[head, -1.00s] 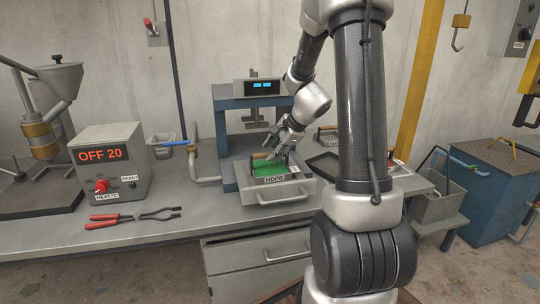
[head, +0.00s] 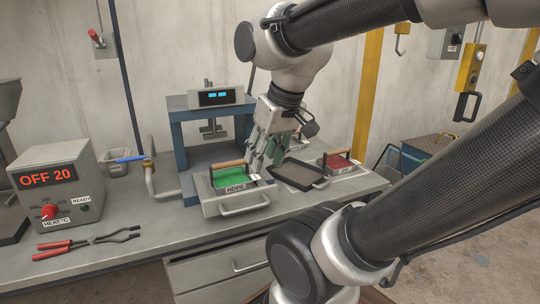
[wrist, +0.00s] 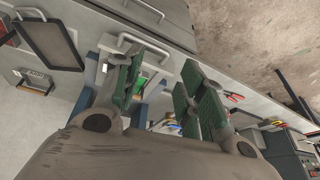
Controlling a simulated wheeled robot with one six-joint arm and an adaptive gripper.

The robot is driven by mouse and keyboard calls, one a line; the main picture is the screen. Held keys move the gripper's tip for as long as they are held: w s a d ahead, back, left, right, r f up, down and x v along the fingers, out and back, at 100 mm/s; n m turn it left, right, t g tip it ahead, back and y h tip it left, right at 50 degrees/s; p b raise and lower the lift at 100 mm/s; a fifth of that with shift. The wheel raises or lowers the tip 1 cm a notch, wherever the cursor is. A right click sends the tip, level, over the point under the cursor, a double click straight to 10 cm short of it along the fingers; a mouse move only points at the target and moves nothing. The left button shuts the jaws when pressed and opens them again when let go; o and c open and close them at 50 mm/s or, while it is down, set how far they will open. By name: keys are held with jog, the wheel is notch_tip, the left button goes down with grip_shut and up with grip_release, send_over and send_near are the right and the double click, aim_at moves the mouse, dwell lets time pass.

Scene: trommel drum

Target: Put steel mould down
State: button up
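I cannot tell for certain which piece is the steel mould. A box of green material (head: 237,175) with a wooden handle and an HDPE label sits on the grey pull-handled tray (head: 219,207). A dark, shallow, rimmed pan (head: 299,175) lies on the bench to its right; it also shows at upper left in the wrist view (wrist: 48,45). My gripper (head: 266,158) is just right of the green box, near the back edge of the pan. In the wrist view, its fingers (wrist: 158,92) stand apart with nothing between them. Green shows in the background beyond the gap.
A blue press frame (head: 176,150) stands behind the green box. A box of red material (head: 337,161) is at right. The heater box (head: 50,182), red-handled tongs (head: 85,243) and a blue-handled lever (head: 130,159) are at left.

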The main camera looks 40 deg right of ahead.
jog(key=shift+o, duration=0.5)
jog(key=shift+s+d+f+h, duration=0.25)
jog(key=shift+s+d+h, duration=0.05)
jog(key=shift+s+d, duration=0.35)
jog(key=m+t+y, duration=0.3)
jog(key=m, duration=1.6)
send_near(230, 162)
jog(key=a+x, duration=0.1)
jog(key=x, duration=0.7)
jog(key=d+x, duration=0.1)
jog(key=x, duration=0.1)
jog(key=shift+w+f, duration=0.25)
jog(key=shift+f, duration=0.25)
grip_shut()
